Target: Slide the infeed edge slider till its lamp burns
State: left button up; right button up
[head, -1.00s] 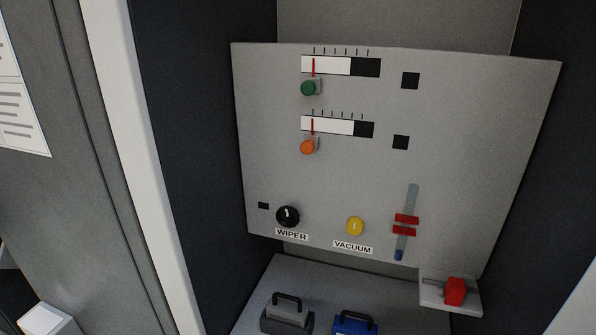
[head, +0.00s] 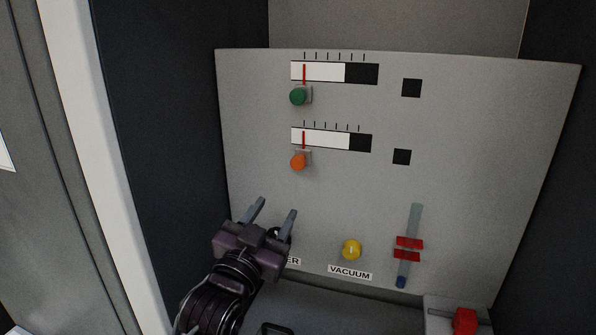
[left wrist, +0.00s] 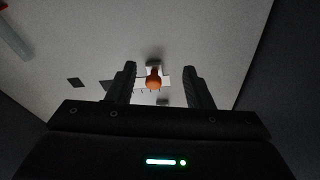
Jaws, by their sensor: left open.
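Two horizontal sliders are on the grey panel; I see no label telling which is the infeed edge one. The upper has a green knob (head: 298,96), the lower an orange knob (head: 298,162). Both knobs sit near the left end of their scales, by red marks. A dark square (head: 411,88) right of the upper scale and another (head: 402,157) right of the lower are unlit. My left gripper (head: 277,207) is open and empty, below the orange knob. In the left wrist view the orange knob (left wrist: 153,78) appears between the open fingers (left wrist: 159,70), apart from them.
My left gripper partly hides the black WIPER knob. A dark wall (head: 150,130) stands close on the left.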

aim_at(297, 167)
pick_arm(q)
jog(key=shift+m+t+h, duration=0.5)
jog(key=shift+t+h, duration=0.2)
jog(key=shift+h, duration=0.2)
jog(key=r, duration=0.1)
jog(key=d+r, duration=0.1)
jog(key=r, duration=0.1)
jog(key=d+r, duration=0.1)
jog(key=r, duration=0.1)
jog(key=shift+w+r+p, duration=0.2)
jog(key=shift+w+p, duration=0.1)
jog(key=shift+w, duration=0.05)
jog(key=p+x, duration=0.2)
jog(key=x, duration=0.3)
jog(key=shift+w, duration=0.15)
jog(key=shift+w+d, duration=0.35)
jog(key=shift+w, duration=0.3)
pick_arm(e)
jog(key=r, duration=0.1)
jog(key=d+r, duration=0.1)
jog(key=shift+s+r, duration=0.2)
jog(key=shift+r, duration=0.2)
jog(key=shift+a, duration=0.1)
pick_arm(q)
grip_shut()
jog(key=shift+d, duration=0.1)
pick_arm(e)
jog(key=shift+a, duration=0.2)
